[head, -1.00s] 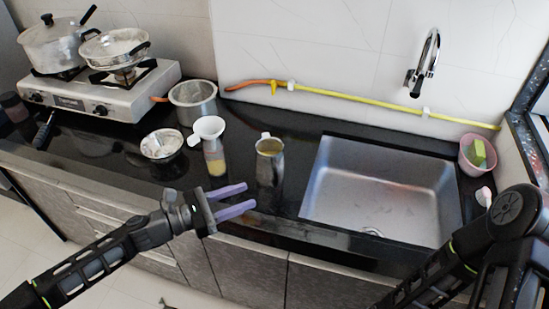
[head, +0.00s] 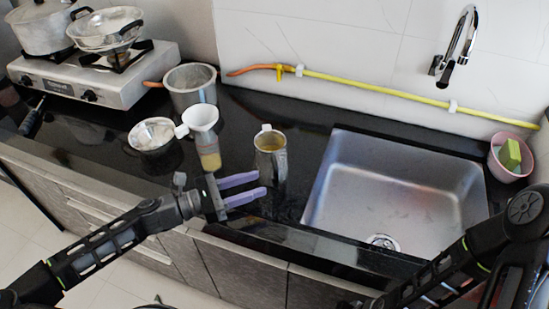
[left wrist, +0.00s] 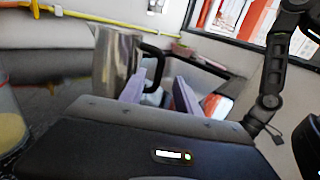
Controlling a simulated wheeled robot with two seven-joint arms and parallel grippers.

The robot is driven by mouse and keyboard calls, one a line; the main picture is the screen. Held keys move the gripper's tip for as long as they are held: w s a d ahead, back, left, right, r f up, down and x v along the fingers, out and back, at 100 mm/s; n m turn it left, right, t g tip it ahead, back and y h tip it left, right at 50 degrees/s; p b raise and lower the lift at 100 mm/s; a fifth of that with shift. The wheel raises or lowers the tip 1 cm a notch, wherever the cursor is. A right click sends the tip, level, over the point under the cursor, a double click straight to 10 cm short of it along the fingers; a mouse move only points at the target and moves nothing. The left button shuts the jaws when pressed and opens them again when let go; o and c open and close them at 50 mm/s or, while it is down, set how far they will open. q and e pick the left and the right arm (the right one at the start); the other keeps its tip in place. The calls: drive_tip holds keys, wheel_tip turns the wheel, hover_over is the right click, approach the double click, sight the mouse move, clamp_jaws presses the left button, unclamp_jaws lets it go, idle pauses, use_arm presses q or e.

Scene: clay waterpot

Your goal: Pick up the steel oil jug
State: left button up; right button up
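The steel oil jug (head: 270,162) is a shiny metal cylinder with a yellowish inside, standing upright on the black counter left of the sink. In the left wrist view the jug (left wrist: 114,62) stands just beyond the fingers, its black handle (left wrist: 152,50) on the right side. My left gripper (head: 262,183) has two purple fingers, apart and pointing right, near the jug's lower front. In the left wrist view my left gripper (left wrist: 160,88) is open, with the handle close to its fingertips. I cannot tell whether the handle is between them. My right gripper is out of view.
A bottle with a white funnel-like top (head: 203,126) stands just left of the jug. A metal bowl (head: 153,135) and a steel pot (head: 190,86) are farther left. The sink (head: 395,180) lies right, with a tap (head: 457,45) above. A gas stove (head: 100,78) is at back left.

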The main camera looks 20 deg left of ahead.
sight(276, 175)
use_arm(q)
drive_tip(key=shift+w+d, duration=0.4)
drive_tip(key=shift+d, duration=0.2)
drive_tip(key=shift+p+x, duration=0.5)
drive_tip(key=shift+x, duration=2.15)
drive_tip(key=shift+w, duration=0.1)
clamp_jaws()
drive_tip(key=shift+r, duration=0.1)
